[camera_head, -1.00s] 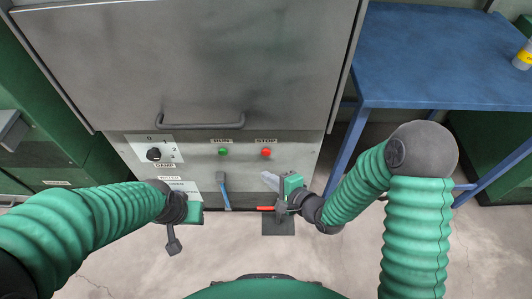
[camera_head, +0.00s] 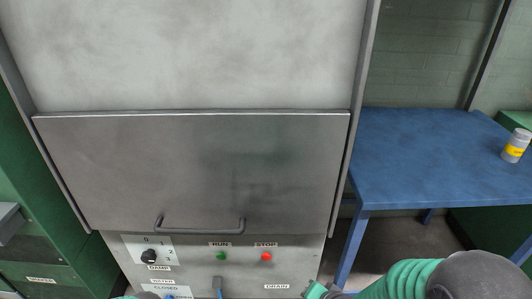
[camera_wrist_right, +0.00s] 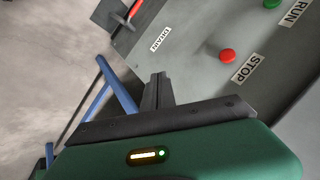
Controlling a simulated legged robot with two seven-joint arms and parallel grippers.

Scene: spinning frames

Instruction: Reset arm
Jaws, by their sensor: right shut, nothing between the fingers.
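My right gripper (camera_wrist_right: 158,92) is shut and empty in the right wrist view, its dark fingers together. It is in front of the grey control panel (camera_wrist_right: 205,30), beside the DRAIN label, and I cannot tell the exact gap. In the head view only part of my right arm (camera_head: 405,280) shows at the bottom right edge, and its fingertips are not visible.
The panel has a black knob (camera_head: 149,256), a green RUN button (camera_head: 221,256), a red STOP button (camera_head: 266,256) and a blue lever (camera_head: 217,285). A red handle (camera_wrist_right: 134,10) is by DRAIN. The machine door handle (camera_head: 200,230) is above. A blue table (camera_head: 420,150) holds a bottle (camera_head: 516,146).

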